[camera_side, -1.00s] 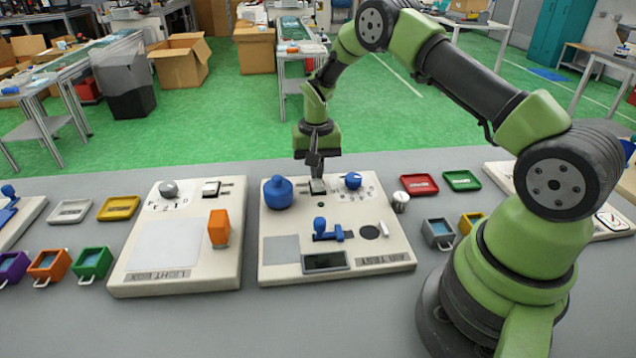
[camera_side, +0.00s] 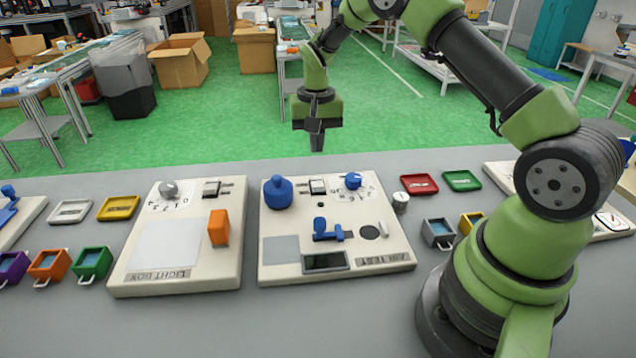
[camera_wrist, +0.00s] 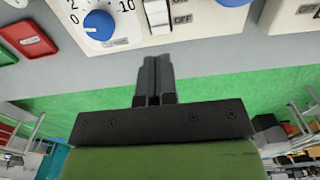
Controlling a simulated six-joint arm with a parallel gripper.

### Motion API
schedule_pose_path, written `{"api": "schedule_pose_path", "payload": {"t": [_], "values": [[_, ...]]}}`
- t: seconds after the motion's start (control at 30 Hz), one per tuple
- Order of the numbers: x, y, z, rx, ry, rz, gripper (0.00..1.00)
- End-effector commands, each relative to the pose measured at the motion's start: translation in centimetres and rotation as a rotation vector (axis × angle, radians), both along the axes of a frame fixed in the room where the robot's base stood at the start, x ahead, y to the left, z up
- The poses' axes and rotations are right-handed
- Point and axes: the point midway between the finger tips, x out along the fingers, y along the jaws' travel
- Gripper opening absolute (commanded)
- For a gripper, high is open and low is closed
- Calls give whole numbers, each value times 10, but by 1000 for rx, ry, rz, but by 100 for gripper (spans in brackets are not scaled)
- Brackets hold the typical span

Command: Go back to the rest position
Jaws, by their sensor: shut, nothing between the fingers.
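My gripper (camera_side: 317,143) hangs in the air with its fingers pointing down, above and behind the back edge of the air test board (camera_side: 378,217). Its fingers are together and hold nothing. It also shows in the wrist view (camera_wrist: 154,80), shut, just off the board's back edge. A small white block switch (camera_side: 317,186) sits on the board below and in front of the gripper, apart from it. A blue dial (camera_side: 353,181) is to the right of the switch and a blue round knob (camera_side: 278,191) to its left.
The light box board (camera_side: 155,247) with an orange handle (camera_side: 219,228) lies to the left. Red (camera_side: 419,185) and green (camera_side: 462,181) trays lie at the right back. Small coloured bins stand at the table's left and beside my base. The air around the gripper is clear.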

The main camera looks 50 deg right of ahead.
Motion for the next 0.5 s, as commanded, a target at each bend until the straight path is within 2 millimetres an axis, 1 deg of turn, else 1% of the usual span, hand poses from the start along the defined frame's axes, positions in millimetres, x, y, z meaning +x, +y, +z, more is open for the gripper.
{"api": "schedule_pose_path", "payload": {"t": [0.1, 0.17, 0.27, 0.37, 0.4, 0.47, 0.5], "values": [[0, 0, 0, 1, -1, 0, 0], [0, 1, 4, 0, -6, 3, 0], [-1, 8, 24, 0, -34, 20, 0], [-8, 21, 60, -1, -88, 52, 0], [-13, 28, 77, 1, -114, 68, 0], [-23, 39, 103, 0, -156, 95, 0], [-31, 47, 118, 2, -182, 113, 0]]}}
